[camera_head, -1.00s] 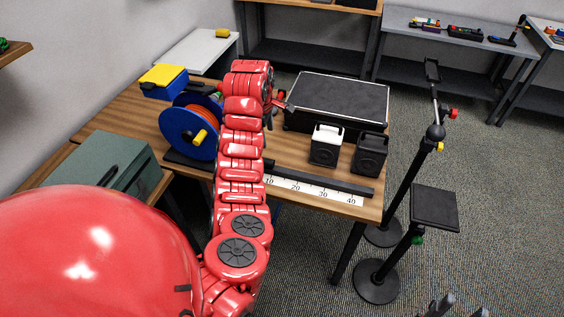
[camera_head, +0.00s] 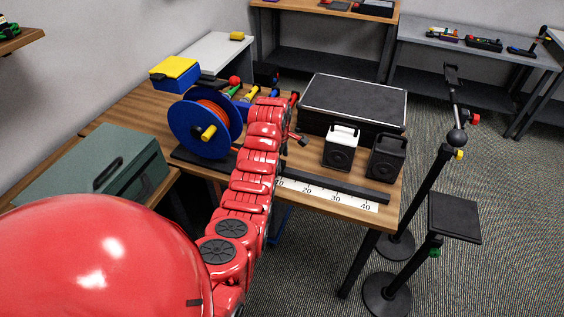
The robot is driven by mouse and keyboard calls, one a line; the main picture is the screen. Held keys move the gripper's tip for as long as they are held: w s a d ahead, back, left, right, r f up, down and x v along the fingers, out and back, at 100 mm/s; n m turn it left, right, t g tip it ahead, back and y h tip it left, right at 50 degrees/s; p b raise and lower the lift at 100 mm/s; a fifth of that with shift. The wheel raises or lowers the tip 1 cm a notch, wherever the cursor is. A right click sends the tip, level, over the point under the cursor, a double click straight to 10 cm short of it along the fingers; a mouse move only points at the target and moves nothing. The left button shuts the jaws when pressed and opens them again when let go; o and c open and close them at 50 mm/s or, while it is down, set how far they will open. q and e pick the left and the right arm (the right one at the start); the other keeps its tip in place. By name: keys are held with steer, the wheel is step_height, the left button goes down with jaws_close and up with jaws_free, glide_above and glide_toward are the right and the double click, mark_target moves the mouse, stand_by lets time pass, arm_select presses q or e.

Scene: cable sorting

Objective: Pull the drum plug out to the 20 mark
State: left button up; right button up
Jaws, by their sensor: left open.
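The blue cable drum (camera_head: 187,127) with orange cable and a yellow hub knob (camera_head: 209,132) stands at the left of the wooden table. A white scale strip (camera_head: 325,196) runs right along the table's front, with marks from 10 to 40 readable; its left end is behind my arm. A black rail (camera_head: 340,187) lies along its back edge. I cannot make out the drum plug; my left arm covers the area right of the drum. My left gripper (camera_head: 301,141) is open, small and partly hidden beside my arm, left of the white speaker and above the table. My right gripper is out of view.
A blue and yellow box (camera_head: 175,73) and coloured handles (camera_head: 234,82) are behind the drum. Black stands (camera_head: 455,218) rise right of the table.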

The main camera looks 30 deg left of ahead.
arm_select(q)
steer(key=shift+w+a+f, duration=0.1)
steer(key=shift+w+f, duration=0.1)
steer(key=shift+f, duration=0.85)
steer(key=shift+c, duration=0.2)
jaws_close()
stand_by(0.6)
